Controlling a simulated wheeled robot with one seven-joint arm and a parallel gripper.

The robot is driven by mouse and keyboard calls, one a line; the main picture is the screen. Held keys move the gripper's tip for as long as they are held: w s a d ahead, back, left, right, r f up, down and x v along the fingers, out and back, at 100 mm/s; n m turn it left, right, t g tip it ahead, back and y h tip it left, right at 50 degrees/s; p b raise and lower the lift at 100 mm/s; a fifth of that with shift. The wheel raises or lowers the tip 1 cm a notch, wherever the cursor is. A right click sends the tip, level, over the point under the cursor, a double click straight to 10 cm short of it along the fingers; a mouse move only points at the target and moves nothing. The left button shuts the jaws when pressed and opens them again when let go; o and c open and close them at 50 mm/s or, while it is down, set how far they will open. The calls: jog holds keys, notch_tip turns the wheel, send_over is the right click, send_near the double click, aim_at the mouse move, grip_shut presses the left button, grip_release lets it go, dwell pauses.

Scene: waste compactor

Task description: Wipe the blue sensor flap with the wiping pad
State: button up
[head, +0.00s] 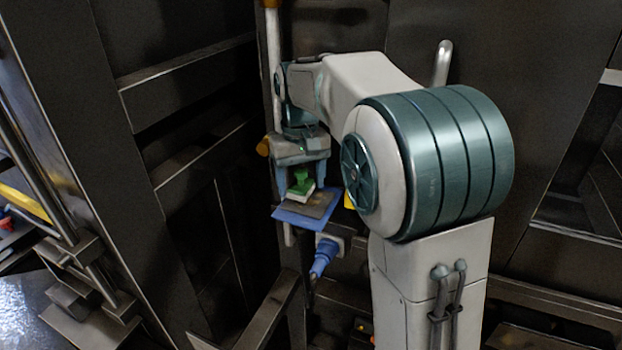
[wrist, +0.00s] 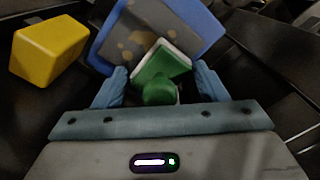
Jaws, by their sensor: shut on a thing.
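The wiping pad (head: 301,184) has a green grip and a white base. My gripper (head: 300,172) points down and is shut on the green grip. In the wrist view the pad (wrist: 163,68) sits between my two blue fingers. The blue sensor flap (head: 290,217) is a tilted plate with a blue rim and a grey face. In the wrist view the flap (wrist: 205,27) shows brown stains on its grey face, beyond and left of the pad. The pad overlaps the flap's near part; I cannot tell whether it touches. My gripper hides part of the pad.
A yellow block (wrist: 49,49) stands left of the flap in the wrist view. A blue plug-like part (head: 323,258) is below the flap. A vertical pole (head: 273,75) stands behind my gripper. Dark metal frames surround the flap closely.

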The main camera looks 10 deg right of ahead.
aim_at(326, 207)
jog(key=shift+s+a+f, duration=0.1)
jog(key=shift+s+f, duration=0.05)
jog(key=shift+s, duration=0.05)
jog(key=shift+s+d+b, duration=0.2)
jog(key=shift+s+d, duration=0.05)
jog(key=shift+d, duration=0.3)
jog(key=shift+s+d+b, duration=0.2)
jog(key=shift+d, duration=0.3)
jog(key=shift+s+d+f+b, duration=0.1)
jog(key=shift+s+d+b, duration=0.15)
jog(key=shift+s+d, duration=0.4)
jog(key=shift+s+d+f+b, duration=0.1)
jog(key=shift+s+d+b, duration=0.2)
jog(key=shift+d, duration=0.5)
jog(key=shift+s+a+f, duration=0.1)
jog(key=shift+s+a, duration=0.15)
jog(key=shift+s, duration=0.45)
jog(key=shift+w+a+r+p, duration=0.1)
jog(key=shift+w+a+p, duration=0.5)
jog(key=shift+a, duration=0.45)
jog(key=shift+w+a+r+p, duration=0.1)
jog(key=shift+w+a+p, duration=0.25)
jog(key=shift+w+a, duration=0.6)
jog(key=shift+w+a+r+p, duration=0.1)
jog(key=shift+w+a+p, duration=0.4)
jog(key=shift+a, duration=0.7)
jog(key=shift+r, duration=0.15)
jog(key=shift+r, duration=0.1)
jog(key=shift+d, duration=0.1)
